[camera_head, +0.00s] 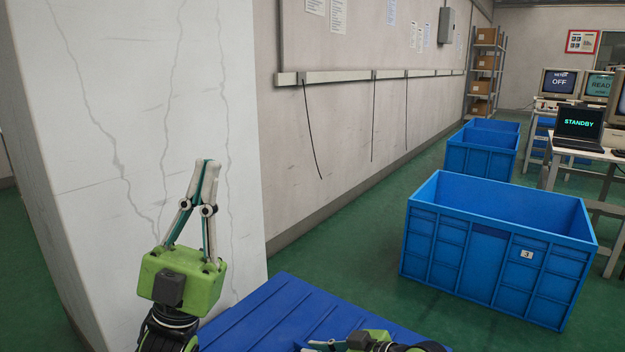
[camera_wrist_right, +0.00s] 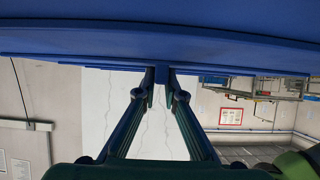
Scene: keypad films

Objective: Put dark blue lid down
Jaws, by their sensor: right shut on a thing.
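The dark blue lid (camera_head: 265,318) is a broad ribbed panel at the bottom middle of the head view, cut off by the lower edge. My right gripper (camera_head: 318,346) shows partly at the bottom edge, over the lid. In the right wrist view the lid (camera_wrist_right: 160,38) fills the top, and my right gripper (camera_wrist_right: 160,78) is shut on a narrow part at its edge. My left gripper (camera_head: 206,163) points up in front of the white pillar, fingertips together and empty, apart from the lid. What lies under the lid is hidden.
An open blue crate (camera_head: 500,205) marked 3 stands on the green floor to the right. More blue crates (camera_head: 480,150) stand behind it. A cracked white pillar (camera_head: 110,120) is close on the left. A table with a laptop (camera_head: 579,128) is at far right.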

